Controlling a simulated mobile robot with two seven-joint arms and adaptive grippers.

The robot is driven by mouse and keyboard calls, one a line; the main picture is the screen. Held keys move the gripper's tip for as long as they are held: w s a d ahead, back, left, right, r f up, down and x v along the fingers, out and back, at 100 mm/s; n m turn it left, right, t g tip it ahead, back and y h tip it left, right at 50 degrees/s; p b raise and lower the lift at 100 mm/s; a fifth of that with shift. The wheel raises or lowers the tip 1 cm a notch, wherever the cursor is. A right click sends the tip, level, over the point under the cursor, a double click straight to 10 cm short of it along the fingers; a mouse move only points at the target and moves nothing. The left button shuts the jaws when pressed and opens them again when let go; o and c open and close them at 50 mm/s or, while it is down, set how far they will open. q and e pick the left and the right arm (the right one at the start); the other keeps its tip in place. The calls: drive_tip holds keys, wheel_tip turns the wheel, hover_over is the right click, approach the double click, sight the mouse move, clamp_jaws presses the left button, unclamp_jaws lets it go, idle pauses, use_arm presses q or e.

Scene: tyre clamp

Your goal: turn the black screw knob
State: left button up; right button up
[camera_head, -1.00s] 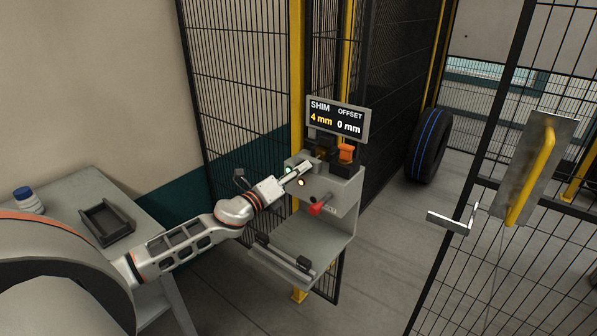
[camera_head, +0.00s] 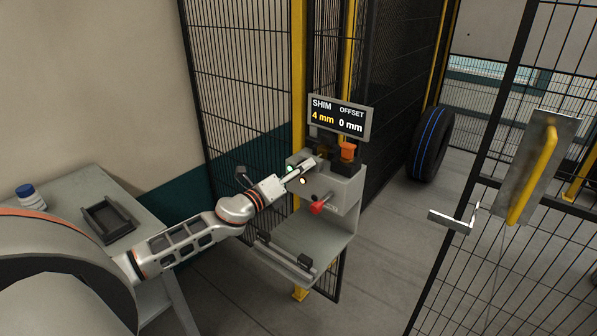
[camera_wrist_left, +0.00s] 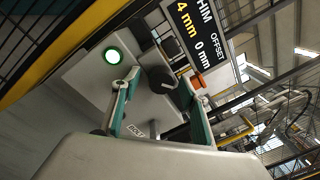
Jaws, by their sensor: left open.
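The black screw knob (camera_wrist_left: 162,80) shows in the left wrist view as a dark round piece on the grey station's sloped face. My left gripper (camera_wrist_left: 164,92) is open, with one teal-edged finger on each side of the knob in the picture. I cannot tell whether either finger touches it. In the head view my left gripper (camera_head: 307,166) reaches the top of the grey station (camera_head: 343,190) from the left, and the knob is hard to make out there. My right gripper is not in view.
A display (camera_head: 339,118) reading shim 4 mm, offset 0 mm stands above the station. A red knob (camera_head: 318,207) and an orange part (camera_head: 348,150) are close by. A lit green button (camera_wrist_left: 113,57) is beside the fingers. A tyre (camera_head: 428,145) stands behind the station.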

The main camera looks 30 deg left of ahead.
use_arm(q)
drive_tip(key=shift+s, duration=0.1)
drive_tip(key=s+a, duration=0.1)
drive_tip(key=s, duration=1)
drive_tip(key=shift+s+a+f, duration=0.3)
drive_tip(key=shift+s+a, duration=0.05)
drive_tip(key=s+d+f+n+g, duration=0.2)
drive_tip(key=s+d+f+n, duration=0.35)
drive_tip(key=f, duration=0.25)
drive_tip(key=s+d+f+n+g+y, duration=0.1)
drive_tip(key=s+d+f+n, duration=0.3)
drive_tip(key=f+n, duration=0.4)
drive_tip(key=s+d+f+n+g, duration=0.2)
drive_tip(key=s+d+f+n, duration=0.3)
drive_tip(key=f, duration=0.4)
drive_tip(key=s+d+f+n+g, duration=0.1)
drive_tip(key=s+d+f+n, duration=0.1)
drive_tip(key=d, duration=0.3)
drive_tip(key=s+d+f+n+g+h, duration=0.1)
drive_tip(key=s+d+f+n, duration=0.2)
drive_tip(key=s+d+n, duration=0.1)
drive_tip(key=shift+s+d+f+g, duration=0.3)
drive_tip(key=shift+s+d, duration=0.3)
drive_tip(key=shift+s, duration=0.1)
